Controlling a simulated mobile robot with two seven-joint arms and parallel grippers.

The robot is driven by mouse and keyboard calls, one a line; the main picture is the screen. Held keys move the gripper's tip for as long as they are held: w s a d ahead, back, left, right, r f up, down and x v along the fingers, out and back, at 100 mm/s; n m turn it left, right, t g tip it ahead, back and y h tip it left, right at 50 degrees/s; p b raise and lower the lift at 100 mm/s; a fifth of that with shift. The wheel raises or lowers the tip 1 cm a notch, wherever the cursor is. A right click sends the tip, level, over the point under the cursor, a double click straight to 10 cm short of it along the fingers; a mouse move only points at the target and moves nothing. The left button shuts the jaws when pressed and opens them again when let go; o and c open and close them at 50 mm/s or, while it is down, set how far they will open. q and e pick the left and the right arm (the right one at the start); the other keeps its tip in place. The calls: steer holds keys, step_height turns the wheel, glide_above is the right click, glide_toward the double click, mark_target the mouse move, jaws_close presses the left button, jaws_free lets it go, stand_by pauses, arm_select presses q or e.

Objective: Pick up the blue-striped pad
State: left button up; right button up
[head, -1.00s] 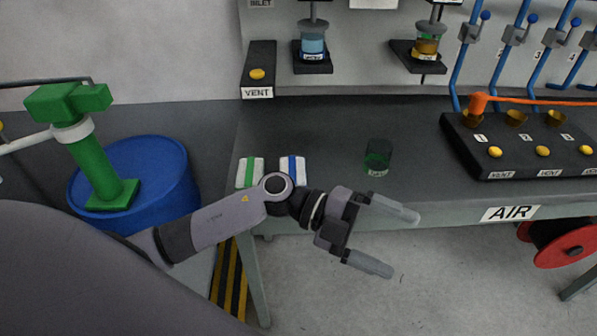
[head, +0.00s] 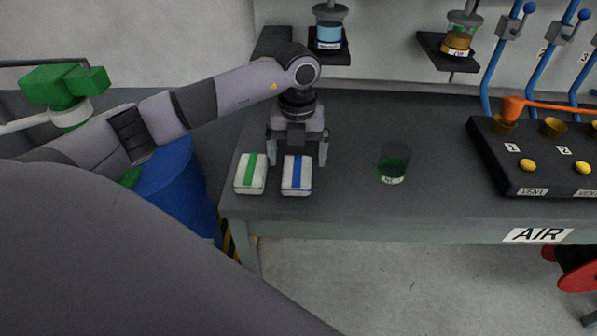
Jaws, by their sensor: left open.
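The blue-striped pad (head: 297,176) is a white block with a blue band, lying flat near the front left of the dark bench. The green-striped pad (head: 250,174) lies just left of it with a small gap. My left gripper (head: 296,160) is open and points down, its fingers at the far end of the blue-striped pad. One finger is to the right of the pad, the other near the gap between the pads. Nothing is in its jaws. I cannot tell how high the fingertips are above the bench. My right gripper is not in view.
A dark green glass (head: 393,164) stands on the bench to the right. A black block with yellow buttons (head: 540,160) is farther right. A blue drum (head: 180,185) stands left of the bench (head: 340,200).

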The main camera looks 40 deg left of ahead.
mark_target(297, 168)
arm_select(q)
step_height(297, 168, down, 4)
steer(key=shift+f, duration=0.15)
steer(key=c, duration=1)
steer(key=shift+r, duration=0.2)
step_height(297, 168, up, 20)
steer(key=shift+f+p, duration=0.15)
steer(key=shift+p, duration=0.25)
steer(key=o, duration=0.4)
steer(key=c, duration=0.4)
